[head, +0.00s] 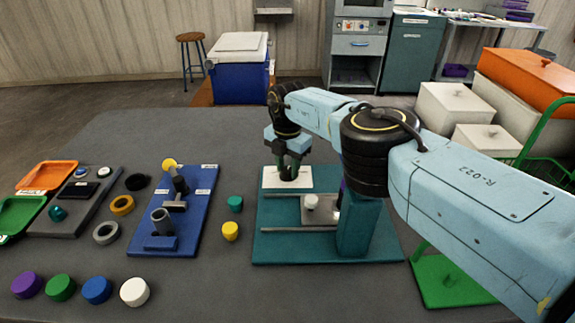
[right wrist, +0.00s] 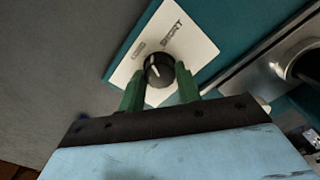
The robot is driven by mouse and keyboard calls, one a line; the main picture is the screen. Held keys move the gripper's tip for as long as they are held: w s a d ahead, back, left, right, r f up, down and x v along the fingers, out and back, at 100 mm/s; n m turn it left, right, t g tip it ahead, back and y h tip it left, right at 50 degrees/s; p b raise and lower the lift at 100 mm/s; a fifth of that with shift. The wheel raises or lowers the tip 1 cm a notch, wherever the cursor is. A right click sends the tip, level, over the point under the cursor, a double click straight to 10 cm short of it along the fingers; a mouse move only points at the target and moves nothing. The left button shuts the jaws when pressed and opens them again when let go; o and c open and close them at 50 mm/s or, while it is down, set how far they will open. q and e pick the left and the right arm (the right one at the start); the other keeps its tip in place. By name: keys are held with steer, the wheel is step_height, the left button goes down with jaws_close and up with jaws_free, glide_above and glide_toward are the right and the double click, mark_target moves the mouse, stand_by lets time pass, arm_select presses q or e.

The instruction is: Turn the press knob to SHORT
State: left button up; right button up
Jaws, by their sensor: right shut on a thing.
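The press (head: 330,248) is a teal base with metal rods and a teal block, right of the table's middle. A white label plate (head: 302,178) sits at its far left corner. In the right wrist view the plate (right wrist: 188,45) carries the word SHORT and a second, smaller label that I cannot read. The dark round knob (right wrist: 158,69) on it has a white pointer mark, turned away from the word SHORT. My right gripper (head: 289,176) points down, its green fingers (right wrist: 157,88) shut on the knob's sides. My left gripper is out of view.
A blue fixture board (head: 190,225) stands left of the press, with teal (head: 235,204) and yellow (head: 230,231) pieces between. Several coloured caps line the front left. Orange (head: 50,174) and green (head: 22,214) trays lie far left. My right arm covers the press's right side.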

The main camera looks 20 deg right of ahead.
steer(key=m, duration=0.5)
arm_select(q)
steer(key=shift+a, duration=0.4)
arm_select(e)
steer(key=shift+m, duration=1.2)
steer(key=o, duration=1)
steer(key=shift+c, duration=0.2)
